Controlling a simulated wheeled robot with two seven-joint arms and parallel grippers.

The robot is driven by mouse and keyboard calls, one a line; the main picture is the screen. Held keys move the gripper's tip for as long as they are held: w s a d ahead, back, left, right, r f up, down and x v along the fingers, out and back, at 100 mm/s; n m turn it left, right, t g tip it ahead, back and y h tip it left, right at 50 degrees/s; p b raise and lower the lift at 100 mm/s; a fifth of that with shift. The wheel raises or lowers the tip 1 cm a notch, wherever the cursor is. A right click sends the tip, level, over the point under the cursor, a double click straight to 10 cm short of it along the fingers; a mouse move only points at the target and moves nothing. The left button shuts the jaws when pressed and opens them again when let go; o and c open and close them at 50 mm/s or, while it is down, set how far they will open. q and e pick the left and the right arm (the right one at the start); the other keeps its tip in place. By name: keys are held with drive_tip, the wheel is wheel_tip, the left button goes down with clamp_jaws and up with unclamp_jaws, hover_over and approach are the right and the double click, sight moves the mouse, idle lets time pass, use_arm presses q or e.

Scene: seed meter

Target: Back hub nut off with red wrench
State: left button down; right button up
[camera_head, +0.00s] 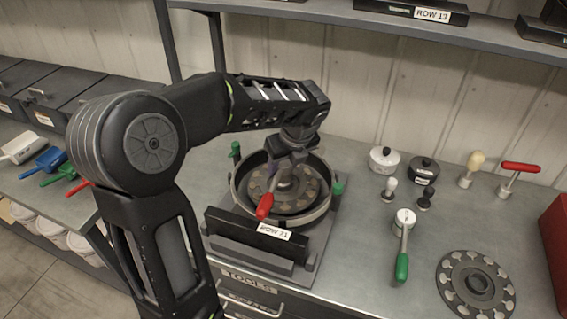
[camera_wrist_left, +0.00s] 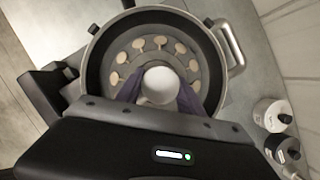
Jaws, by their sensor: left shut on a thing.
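The red wrench (camera_head: 264,206) has a red handle that points toward the front of the seed meter. Its pale round head (camera_wrist_left: 158,85) sits between the purple fingers of my left gripper (camera_head: 283,172), which is shut on it. The head is over the middle of the round seed meter (camera_head: 325,208), above the disc with its ring of tan ovals (camera_wrist_left: 120,57). The hub nut is hidden beneath the wrench head, so I cannot tell whether the two are engaged. My right gripper is not in view.
A green-handled wrench (camera_head: 401,265) and a loose grey disc (camera_head: 476,285) lie to the right. Pots (camera_head: 384,160), small knobs (camera_head: 388,188) and a red T-handle tool (camera_head: 520,168) stand behind. The ROW 21 block (camera_head: 255,235) is in front. A shelf (camera_head: 400,25) runs overhead.

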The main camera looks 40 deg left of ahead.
use_arm(q)
drive_tip(key=shift+f, duration=0.2)
idle(0.4)
drive_tip(key=shift+c, duration=0.9)
unclamp_jaws()
wheel_tip(320, 180, up, 4)
drive_tip(key=p, duration=0.4)
drive_tip(key=shift+r, duration=0.15)
drive_tip(key=shift+r+p, duration=0.35)
drive_tip(key=shift+r, duration=0.5)
